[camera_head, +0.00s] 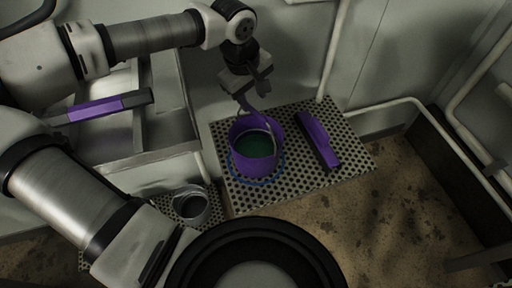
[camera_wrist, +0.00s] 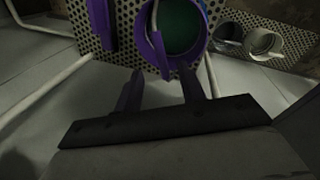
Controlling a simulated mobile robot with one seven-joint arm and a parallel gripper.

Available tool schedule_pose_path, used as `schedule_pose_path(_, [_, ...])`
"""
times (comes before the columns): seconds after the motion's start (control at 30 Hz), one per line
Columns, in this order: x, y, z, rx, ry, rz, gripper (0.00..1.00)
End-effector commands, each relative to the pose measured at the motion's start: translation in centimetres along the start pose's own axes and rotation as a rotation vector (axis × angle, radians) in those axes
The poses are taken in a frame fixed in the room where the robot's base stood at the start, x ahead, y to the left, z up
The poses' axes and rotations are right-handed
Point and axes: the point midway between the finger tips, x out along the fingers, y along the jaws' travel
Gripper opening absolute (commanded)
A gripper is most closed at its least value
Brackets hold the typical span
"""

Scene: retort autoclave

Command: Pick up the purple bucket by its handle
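The purple bucket (camera_head: 240,132) stands upright on a perforated metal platform, with a dark green inside and a blue ring around its base. Its thin pale handle (camera_head: 273,127) rises above the rim towards my gripper (camera_head: 250,98), which is just above and behind the bucket. In the wrist view the bucket (camera_wrist: 205,45) is at the top, and the handle (camera_wrist: 150,20) shows as a pale strip. My gripper (camera_wrist: 160,75) has its two dark fingers apart, with nothing seen held between them. Whether a finger touches the handle or rim cannot be told.
A long purple object (camera_head: 318,140) lies right of the bucket on the perforated platform (camera_head: 345,150). A grey metal cup (camera_head: 190,204) stands at lower left on another perforated surface. A purple-and-grey bar (camera_head: 108,106) is at left. White pipes (camera_head: 385,104) run along the right and back.

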Motion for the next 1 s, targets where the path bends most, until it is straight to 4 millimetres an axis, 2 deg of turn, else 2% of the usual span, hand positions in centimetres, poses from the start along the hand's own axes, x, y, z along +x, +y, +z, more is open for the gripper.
schedule_pose_path(0.4, [5.0, -0.2, -0.3, 0.000, -0.001, 0.001, 0.40])
schedule_pose_path(0.67, [5.2, -0.2, -0.4, 0.000, 0.000, 0.001, 0.40])
schedule_pose_path(0.9, [5.2, -0.2, -0.4, 0.000, 0.000, 0.001, 0.08])
schedule_pose_path(0.97, [5.2, -0.2, -0.4, 0.000, 0.000, 0.001, 0.00])
schedule_pose_path(1.0, [5.2, -0.2, -0.4, 0.000, 0.000, 0.001, 0.00])
